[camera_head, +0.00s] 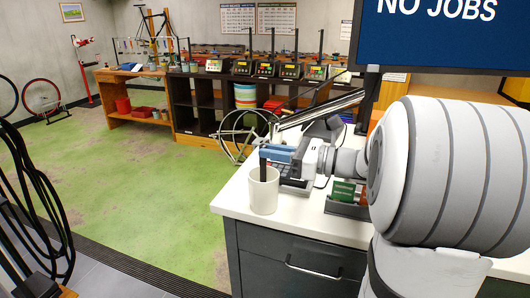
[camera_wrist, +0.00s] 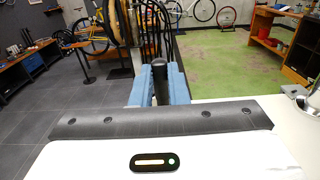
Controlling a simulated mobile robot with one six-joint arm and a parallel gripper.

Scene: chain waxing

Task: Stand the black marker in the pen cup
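The white pen cup (camera_head: 264,198) stands upright near the left edge of the white counter in the head view. The black marker (camera_head: 263,162) is upright at the cup's mouth, with its lower part seen against the opening; how deep it reaches cannot be told. My gripper (camera_head: 272,153), with blue fingers, comes in from the right at the marker's upper part. In the wrist view the marker (camera_wrist: 160,82) stands between the two blue fingers (camera_wrist: 160,88), which close on it from both sides. The cup is hidden in the wrist view.
A dark tray with green and red packets (camera_head: 347,202) sits on the counter (camera_head: 310,222) right of the cup. A grey device (camera_head: 292,184) lies behind the cup. The counter's left edge is close to the cup, with green floor (camera_head: 120,190) beyond.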

